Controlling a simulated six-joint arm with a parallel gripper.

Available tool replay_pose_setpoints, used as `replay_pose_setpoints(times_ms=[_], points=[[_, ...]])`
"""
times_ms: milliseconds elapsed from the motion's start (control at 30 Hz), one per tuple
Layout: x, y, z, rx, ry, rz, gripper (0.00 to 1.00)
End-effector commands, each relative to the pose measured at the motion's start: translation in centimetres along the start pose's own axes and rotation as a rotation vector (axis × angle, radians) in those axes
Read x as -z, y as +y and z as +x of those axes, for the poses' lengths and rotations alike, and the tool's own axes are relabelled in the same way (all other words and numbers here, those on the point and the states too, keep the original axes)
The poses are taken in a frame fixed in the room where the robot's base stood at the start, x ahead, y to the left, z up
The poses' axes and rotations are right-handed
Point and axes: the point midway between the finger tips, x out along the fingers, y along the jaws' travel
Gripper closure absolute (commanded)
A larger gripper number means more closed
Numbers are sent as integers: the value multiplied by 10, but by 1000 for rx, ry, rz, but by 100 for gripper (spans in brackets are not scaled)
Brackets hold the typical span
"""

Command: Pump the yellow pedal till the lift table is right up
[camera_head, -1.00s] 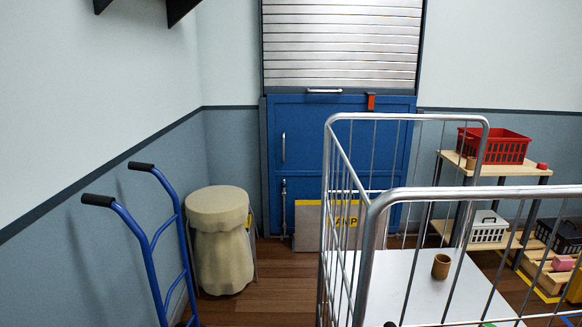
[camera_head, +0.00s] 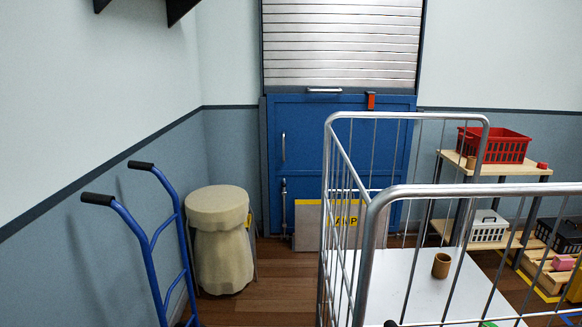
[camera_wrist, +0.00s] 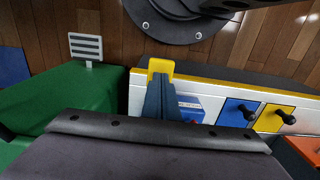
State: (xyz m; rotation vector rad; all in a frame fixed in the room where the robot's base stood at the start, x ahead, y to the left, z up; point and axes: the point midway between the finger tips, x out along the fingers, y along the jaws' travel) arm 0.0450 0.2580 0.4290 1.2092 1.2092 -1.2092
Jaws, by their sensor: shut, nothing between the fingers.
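In the wrist view my gripper (camera_wrist: 161,70) shows as narrow blue-grey fingers, shut together, reaching up from a dark housing with nothing held. A yellow patch sits right at the fingertips; I cannot tell whether it is part of the fingers or the yellow pedal behind them. I cannot make out the pedal for certain in either view. The lift table cannot be picked out with certainty either. My gripper is not seen in the head view.
In the wrist view, a green box-like surface (camera_wrist: 75,112) lies left and a white unit with blue and yellow fronts (camera_wrist: 215,92) right. The head view shows a wire cage trolley (camera_head: 372,217), blue hand truck (camera_head: 148,245), covered stool (camera_head: 217,240) and blue door (camera_head: 300,150).

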Motion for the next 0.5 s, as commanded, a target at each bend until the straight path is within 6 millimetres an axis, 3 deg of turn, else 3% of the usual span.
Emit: replay_pose_setpoints(times_ms=[500], points=[[1, 0, 36, 0, 4, 0, 100]])
